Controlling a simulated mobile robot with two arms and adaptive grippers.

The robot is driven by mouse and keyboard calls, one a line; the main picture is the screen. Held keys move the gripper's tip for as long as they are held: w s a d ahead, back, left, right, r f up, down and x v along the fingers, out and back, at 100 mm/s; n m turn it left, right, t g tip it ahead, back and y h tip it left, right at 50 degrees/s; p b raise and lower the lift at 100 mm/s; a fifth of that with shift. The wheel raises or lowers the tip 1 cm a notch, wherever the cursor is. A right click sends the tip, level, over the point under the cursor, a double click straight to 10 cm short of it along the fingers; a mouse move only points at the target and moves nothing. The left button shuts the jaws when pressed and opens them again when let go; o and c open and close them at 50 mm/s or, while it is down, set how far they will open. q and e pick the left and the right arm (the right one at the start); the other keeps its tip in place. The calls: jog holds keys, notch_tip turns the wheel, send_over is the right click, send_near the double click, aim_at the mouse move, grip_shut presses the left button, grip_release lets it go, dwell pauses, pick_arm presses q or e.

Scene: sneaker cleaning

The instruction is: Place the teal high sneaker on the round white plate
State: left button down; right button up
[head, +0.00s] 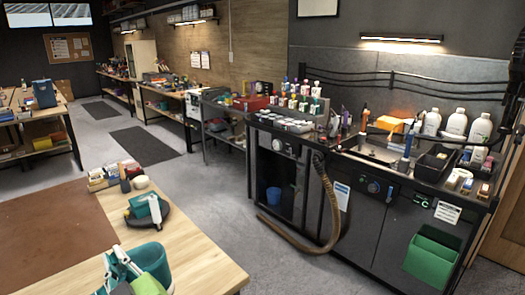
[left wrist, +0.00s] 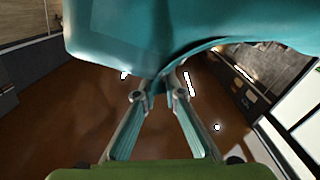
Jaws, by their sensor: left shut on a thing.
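The teal high sneaker (head: 152,260) is at the bottom left of the head view, above the near edge of the wooden table. My left gripper (head: 118,258) is at its left side, with pale fingers against it. In the left wrist view the sneaker (left wrist: 150,30) fills the top as a large teal surface, and my left gripper (left wrist: 164,88) is shut on its lower edge. The fingertips are partly hidden by the sneaker. I see no round white plate that I can make out. My right gripper is not in view.
On the wooden table (head: 200,262) are a dark round piece (head: 158,222) with a teal-and-white item (head: 146,207) on it, a small pale round object (head: 141,182) and small boxes (head: 97,178). A brown mat (head: 45,235) lies left. A crowded workbench (head: 350,165) stands across the aisle.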

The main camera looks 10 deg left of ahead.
pick_arm(q)
jog(key=shift+s+d+f+m+t+h, duration=0.2)
jog(key=shift+d+f+m+t+h, duration=0.1)
jog(key=shift+t, duration=0.1)
jog(key=s+d+f+m+t+h+b, duration=0.2)
jog(key=s+d+f+m+h, duration=0.2)
jog(key=d+f+h, duration=0.2)
jog(key=s+d+f+m+t+h+b, duration=0.2)
jog(key=s+d+f+m+h, duration=0.3)
jog(key=d, duration=0.5)
jog(key=shift+s+f+t+h, duration=0.2)
jog(key=shift+f+t+h, duration=0.45)
jog(key=shift+h, duration=0.35)
jog(key=shift+r, duration=0.15)
